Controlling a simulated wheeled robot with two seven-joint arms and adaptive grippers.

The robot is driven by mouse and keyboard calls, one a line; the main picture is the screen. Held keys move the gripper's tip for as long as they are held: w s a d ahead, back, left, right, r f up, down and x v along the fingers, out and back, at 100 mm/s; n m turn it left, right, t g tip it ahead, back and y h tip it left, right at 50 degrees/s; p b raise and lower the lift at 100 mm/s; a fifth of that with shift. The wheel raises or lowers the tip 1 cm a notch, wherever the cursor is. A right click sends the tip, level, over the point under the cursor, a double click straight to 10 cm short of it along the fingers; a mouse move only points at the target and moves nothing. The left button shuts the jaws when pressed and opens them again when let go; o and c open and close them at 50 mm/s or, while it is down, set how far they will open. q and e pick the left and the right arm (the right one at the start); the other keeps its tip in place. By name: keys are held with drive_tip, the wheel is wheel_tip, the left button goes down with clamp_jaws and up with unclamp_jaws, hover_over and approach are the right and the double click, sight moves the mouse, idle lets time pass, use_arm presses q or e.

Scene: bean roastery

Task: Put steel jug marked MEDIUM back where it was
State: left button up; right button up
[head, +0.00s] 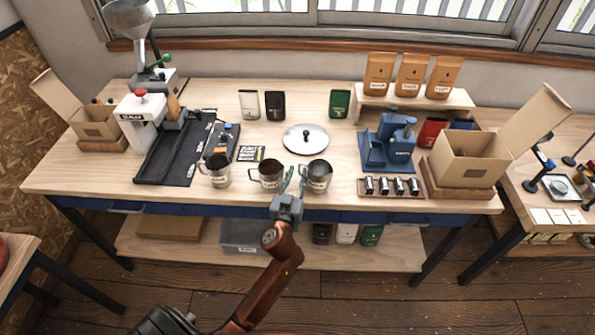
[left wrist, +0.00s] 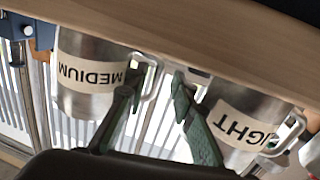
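The steel jug marked MEDIUM (left wrist: 88,78) appears upside down at the left of the left wrist view. In the head view it seems to be the rightmost of three jugs (head: 318,176), standing upright near the bench's front edge. My left gripper (head: 295,172) is open at its left side, in front of the bench. In the left wrist view, the open fingers (left wrist: 151,90) lie on either side of the MEDIUM jug's handle (left wrist: 150,78), with gaps visible; contact is not clear. My right gripper is out of view.
A second jug with a label reading "IGHT" (left wrist: 243,120) stands close by; it appears to be the middle jug (head: 268,175). A third jug (head: 216,171) stands further left. Small canisters (head: 390,187) stand to the right.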

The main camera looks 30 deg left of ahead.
use_arm(q)
drive_tip(key=v, duration=1)
